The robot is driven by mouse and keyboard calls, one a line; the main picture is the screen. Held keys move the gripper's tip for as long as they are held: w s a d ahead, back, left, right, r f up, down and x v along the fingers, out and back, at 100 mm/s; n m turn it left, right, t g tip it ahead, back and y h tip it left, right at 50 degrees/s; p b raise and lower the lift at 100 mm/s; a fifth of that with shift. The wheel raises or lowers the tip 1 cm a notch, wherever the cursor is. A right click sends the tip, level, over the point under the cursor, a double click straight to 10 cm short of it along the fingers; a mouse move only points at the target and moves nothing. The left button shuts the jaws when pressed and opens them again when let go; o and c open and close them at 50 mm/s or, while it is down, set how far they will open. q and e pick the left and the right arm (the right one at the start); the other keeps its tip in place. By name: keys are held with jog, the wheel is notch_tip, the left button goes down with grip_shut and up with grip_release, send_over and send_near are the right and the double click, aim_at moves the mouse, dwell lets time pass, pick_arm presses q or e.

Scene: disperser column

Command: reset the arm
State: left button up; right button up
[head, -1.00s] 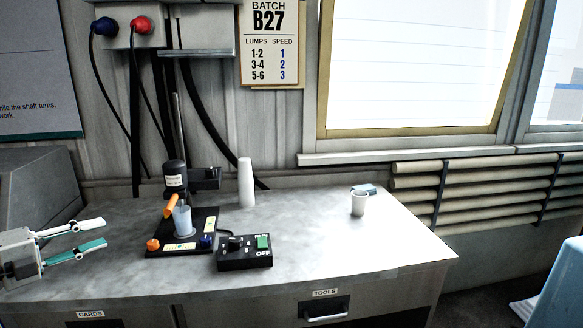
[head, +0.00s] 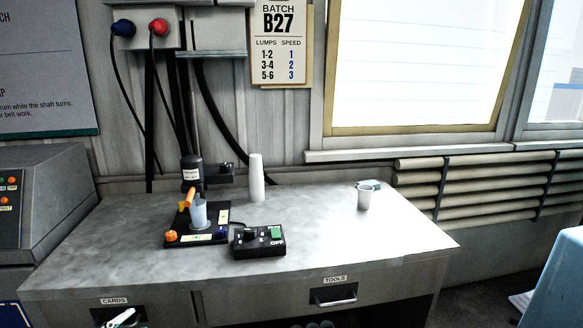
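Only a small white fingertip, which looks like part of my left gripper (head: 122,318), shows at the bottom edge, in front of the drawer labelled CARDS. The rest of that gripper is out of frame, so its opening and anything in it are hidden. My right gripper is not in view. The disperser (head: 191,172) stands on the bench with its dark motor head above a black base plate. An orange handle (head: 189,197) sticks out below the head. A translucent cup (head: 199,213) stands upright on the base plate under the head.
The grey bench (head: 330,235) is clear at front left and right.

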pick_arm(q)
jog(key=s+d+f+n+g+y, duration=0.2)
jog(key=s+d+f+n+g, duration=0.4)
jog(key=s+d+f, duration=1.3)
notch_tip(320, 180, down, 3)
jog(key=d+n, duration=0.2)
jog(key=n, duration=0.2)
jog(key=shift+d+f+n, duration=0.15)
jog(key=shift+n, duration=0.25)
jog(key=shift+o, duration=0.5)
